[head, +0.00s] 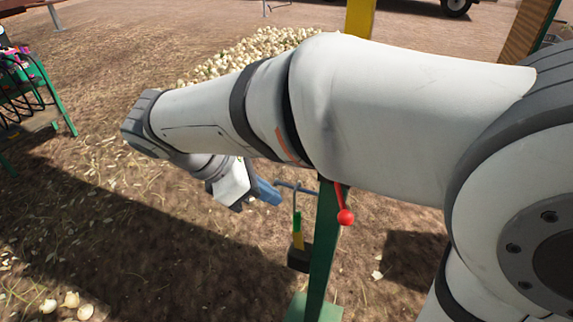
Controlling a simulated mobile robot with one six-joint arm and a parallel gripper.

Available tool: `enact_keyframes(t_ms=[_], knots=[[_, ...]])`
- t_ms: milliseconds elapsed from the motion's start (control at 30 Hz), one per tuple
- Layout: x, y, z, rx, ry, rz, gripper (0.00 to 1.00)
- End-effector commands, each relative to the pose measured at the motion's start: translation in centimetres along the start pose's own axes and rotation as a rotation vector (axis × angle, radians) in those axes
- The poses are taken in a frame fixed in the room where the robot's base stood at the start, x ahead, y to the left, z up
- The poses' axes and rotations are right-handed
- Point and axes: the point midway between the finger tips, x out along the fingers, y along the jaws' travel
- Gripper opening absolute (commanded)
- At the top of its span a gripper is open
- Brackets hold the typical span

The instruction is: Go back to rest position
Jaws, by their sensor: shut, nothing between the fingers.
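My gripper (267,192) shows in the head view at the end of my white arm, which reaches across from the right edge. Its blue fingers are shut and hold nothing. They point to the right, toward a green post (325,245). A red lever with a round knob (345,216) sticks out of the post's upper right side. A tool with a green and yellow handle (297,235) and a dark head hangs on the post's left side, close to the gripper. I cannot tell whether the fingers touch the hook beside them. My arm hides the top of the post.
A pile of pale onions (240,55) lies behind my arm. Several loose onions (70,299) lie on the ground at the lower left. A green-legged stand (58,100) with items on it is at the left edge. The ground between stand and post is mostly clear.

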Motion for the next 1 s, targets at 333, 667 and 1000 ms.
enact_keyframes(t_ms=[333, 667, 1000], knots=[[3.0, -0.8, 2.4, 0.214, 0.111, -0.059, 0.00], [10.8, -5.0, 7.0, 1.015, 0.431, -0.237, 0.00], [15.2, -8.4, 9.1, 1.760, 0.638, -0.357, 0.00]])
